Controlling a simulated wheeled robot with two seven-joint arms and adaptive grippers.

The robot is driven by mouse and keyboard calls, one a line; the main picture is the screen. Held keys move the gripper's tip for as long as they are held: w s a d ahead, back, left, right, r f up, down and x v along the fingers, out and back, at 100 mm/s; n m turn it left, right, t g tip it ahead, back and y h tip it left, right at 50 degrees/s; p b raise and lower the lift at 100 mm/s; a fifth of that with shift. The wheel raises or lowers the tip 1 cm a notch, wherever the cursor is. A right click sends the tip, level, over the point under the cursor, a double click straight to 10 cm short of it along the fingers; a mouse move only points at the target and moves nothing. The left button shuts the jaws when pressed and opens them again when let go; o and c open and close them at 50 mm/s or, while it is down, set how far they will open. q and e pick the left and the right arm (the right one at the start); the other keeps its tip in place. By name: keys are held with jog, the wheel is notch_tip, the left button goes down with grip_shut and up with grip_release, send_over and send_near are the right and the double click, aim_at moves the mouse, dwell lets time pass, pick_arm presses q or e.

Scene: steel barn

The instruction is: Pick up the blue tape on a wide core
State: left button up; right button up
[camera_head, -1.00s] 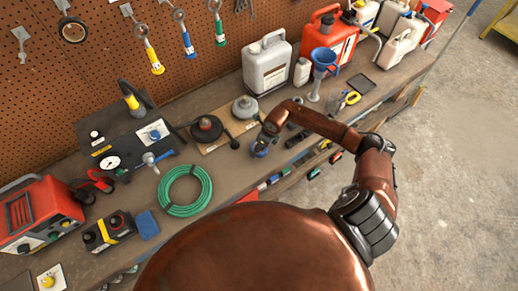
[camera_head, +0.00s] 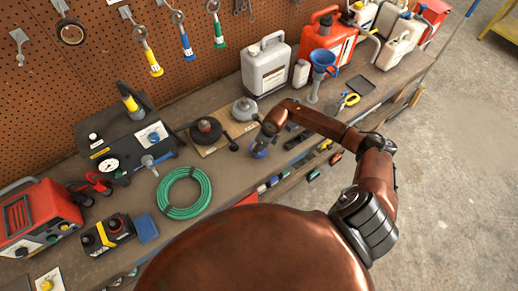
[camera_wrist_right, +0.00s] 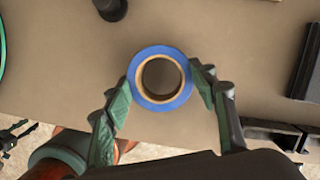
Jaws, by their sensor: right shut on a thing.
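The blue tape on a wide core (camera_wrist_right: 160,52) shows in the right wrist view as a blue ring around a pale brown core. It lies between the two green-padded fingers of my right gripper (camera_wrist_right: 160,90), which touch its left and right sides. In the head view the blue tape (camera_head: 259,151) is a small blue patch under my right gripper (camera_head: 266,138), near the front edge of the bench. I cannot tell whether the tape is lifted off the bench. My left gripper is not in view.
The workbench (camera_head: 228,170) carries a green coiled hose (camera_head: 184,192) to the left and a black round-based tool (camera_head: 206,130) behind. A grey canister (camera_head: 266,65) and a blue funnel (camera_head: 323,62) stand further back. A pegboard (camera_head: 90,50) rises behind.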

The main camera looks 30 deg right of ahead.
jog(key=s+d+r+b, duration=0.1)
jog(key=s+r+b, duration=0.2)
jog(key=s+r, duration=0.9)
jog(key=shift+s, duration=0.95)
jog(key=shift+f, duration=0.1)
